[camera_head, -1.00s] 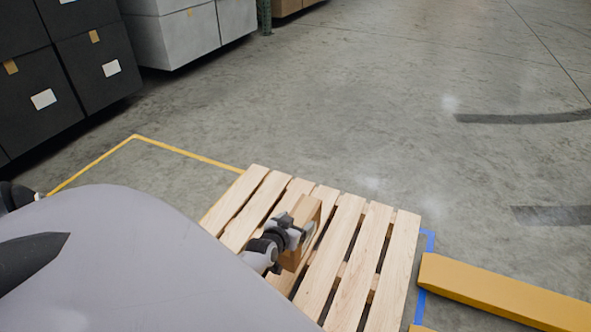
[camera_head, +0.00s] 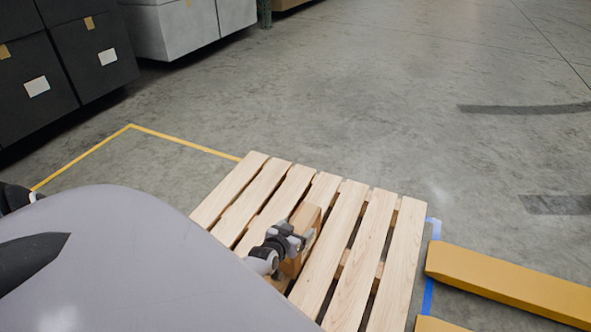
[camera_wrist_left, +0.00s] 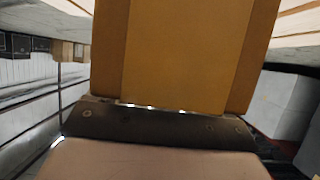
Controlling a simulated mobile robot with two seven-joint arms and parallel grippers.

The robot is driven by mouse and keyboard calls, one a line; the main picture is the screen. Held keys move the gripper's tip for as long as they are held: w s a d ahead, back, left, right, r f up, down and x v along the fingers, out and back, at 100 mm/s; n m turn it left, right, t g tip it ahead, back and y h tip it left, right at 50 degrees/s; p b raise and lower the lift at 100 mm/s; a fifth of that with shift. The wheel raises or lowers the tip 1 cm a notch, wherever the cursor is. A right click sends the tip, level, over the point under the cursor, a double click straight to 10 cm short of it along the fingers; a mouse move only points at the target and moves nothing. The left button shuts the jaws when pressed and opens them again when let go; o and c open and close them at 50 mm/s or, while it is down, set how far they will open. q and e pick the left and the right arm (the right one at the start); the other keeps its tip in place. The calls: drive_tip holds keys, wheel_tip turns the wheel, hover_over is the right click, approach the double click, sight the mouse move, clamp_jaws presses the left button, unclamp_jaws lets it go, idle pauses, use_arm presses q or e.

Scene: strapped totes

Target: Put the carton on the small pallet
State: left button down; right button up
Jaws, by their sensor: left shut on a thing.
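The small pallet (camera_head: 343,229) is made of pale wooden slats and lies on the floor in the lower middle of the head view. The carton (camera_head: 304,216) is a small brown box over the middle slats of the pallet. My left gripper (camera_head: 300,237) is shut on the carton. In the left wrist view the carton (camera_wrist_left: 185,50) fills the upper middle, close against the gripper. I cannot tell whether the carton's underside touches the slats. My right gripper does not show.
Yellow forks (camera_head: 505,283) lie on the floor right of the pallet, near blue tape (camera_head: 430,275). Yellow floor tape (camera_head: 185,140) runs behind the pallet at left. Black boxes (camera_head: 95,55) and grey boxes (camera_head: 175,28) stand at the upper left. The floor beyond the pallet is clear.

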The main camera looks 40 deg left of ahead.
use_arm(q)
drive_tip(key=shift+w+a, duration=0.1)
drive_tip(key=shift+w, duration=0.05)
unclamp_jaws()
drive_tip(key=shift+f, duration=0.2)
